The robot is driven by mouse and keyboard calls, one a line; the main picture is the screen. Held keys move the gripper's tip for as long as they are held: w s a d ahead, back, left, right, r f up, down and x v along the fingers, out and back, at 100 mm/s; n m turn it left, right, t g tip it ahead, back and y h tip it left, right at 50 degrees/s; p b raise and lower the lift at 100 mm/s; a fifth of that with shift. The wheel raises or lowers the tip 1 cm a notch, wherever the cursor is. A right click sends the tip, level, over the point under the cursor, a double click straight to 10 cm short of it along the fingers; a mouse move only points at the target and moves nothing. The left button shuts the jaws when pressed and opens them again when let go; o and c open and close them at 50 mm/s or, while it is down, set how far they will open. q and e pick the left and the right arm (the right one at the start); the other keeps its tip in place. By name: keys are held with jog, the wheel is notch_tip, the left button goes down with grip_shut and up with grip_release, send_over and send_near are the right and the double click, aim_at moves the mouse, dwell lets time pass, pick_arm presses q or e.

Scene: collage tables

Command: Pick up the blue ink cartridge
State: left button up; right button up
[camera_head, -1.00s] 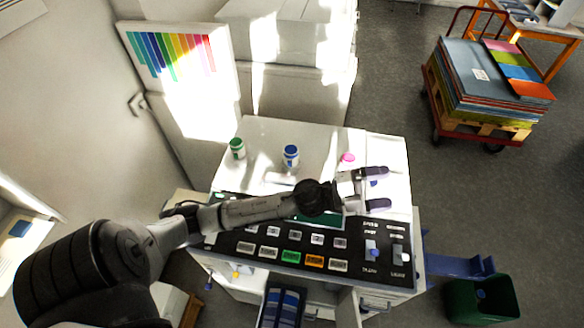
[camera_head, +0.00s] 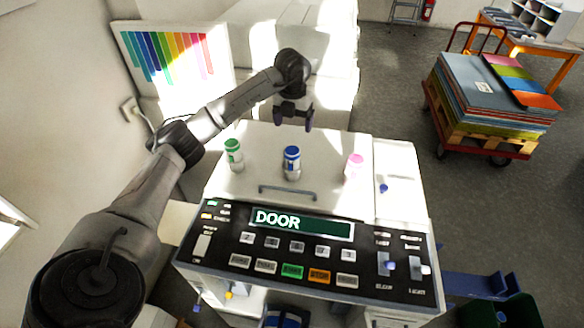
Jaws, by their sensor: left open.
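The blue ink cartridge (camera_head: 291,163) is a white cylinder with a blue cap. It stands upright on the white machine top (camera_head: 325,163), between a green-capped cartridge (camera_head: 233,155) on the left and a pink-capped one (camera_head: 354,167) on the right. My left gripper (camera_head: 293,121) is open and empty, with its fingers pointing down. In the picture it is just above and beyond the blue cartridge, apart from it. My right gripper is not in view.
A handle (camera_head: 287,192) lies in front of the cartridges. The control panel (camera_head: 304,256) has keys and a display reading DOOR. A colour chart (camera_head: 165,56) stands at the back left. A cart with stacked sheets (camera_head: 492,95) stands on the open floor at right.

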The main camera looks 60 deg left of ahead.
aim_at(292, 150)
pick_arm(q)
jog(key=f, duration=0.7)
jog(key=shift+s+a+f, duration=0.25)
jog(key=shift+a+f, duration=0.05)
jog(key=shift+f, duration=0.1)
jog(key=shift+d+f, duration=0.15)
jog(key=shift+f, duration=2.65)
jog(key=shift+w, duration=0.1)
jog(key=c, duration=1.1)
